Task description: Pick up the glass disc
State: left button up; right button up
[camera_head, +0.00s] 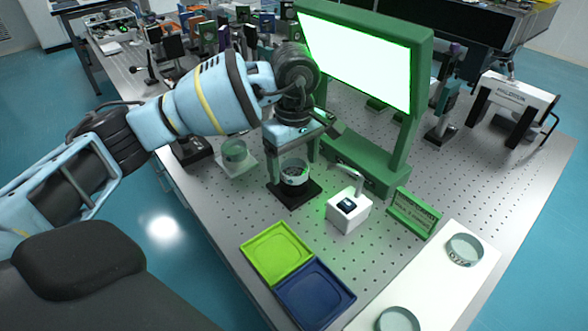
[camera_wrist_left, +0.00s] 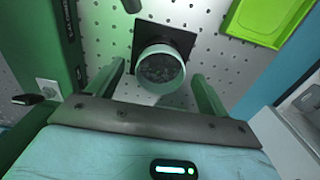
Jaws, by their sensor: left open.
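A round glass disc with a pale rim and dark speckled face (camera_head: 294,172) stands above a black square base (camera_head: 281,194) on the optical table. My left gripper (camera_head: 291,158) is over it, pointing down, with a finger on each side. In the left wrist view the disc (camera_wrist_left: 161,69) lies between the open fingers (camera_wrist_left: 161,78), with a gap visible on both sides. I cannot tell how deep the fingertips reach beside it. Other round glass pieces are on a clear plate at the left (camera_head: 235,151) and on a white board at the right (camera_head: 464,249). My right gripper is not in view.
A green-framed bright panel (camera_head: 355,60) stands close behind the gripper. A white block (camera_head: 348,212) and a green sign (camera_head: 413,213) are to the right. Lime (camera_head: 277,254) and navy (camera_head: 313,295) trays lie in front. Cluttered instruments fill the back.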

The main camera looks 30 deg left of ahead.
aim_at(292, 169)
pick_arm(q)
jog(key=shift+f, duration=0.3)
jog(key=shift+c, duration=0.3)
jog(key=c, duration=1.1)
jog(key=shift+r, duration=0.1)
jog(key=shift+r, duration=0.4)
jog(key=r, duration=0.2)
jog(key=shift+s+r, duration=0.3)
jog(key=shift+s, duration=0.05)
jog(key=s+r+b, duration=0.1)
jog(key=s, duration=1.4)
jog(key=shift+s+r, duration=0.2)
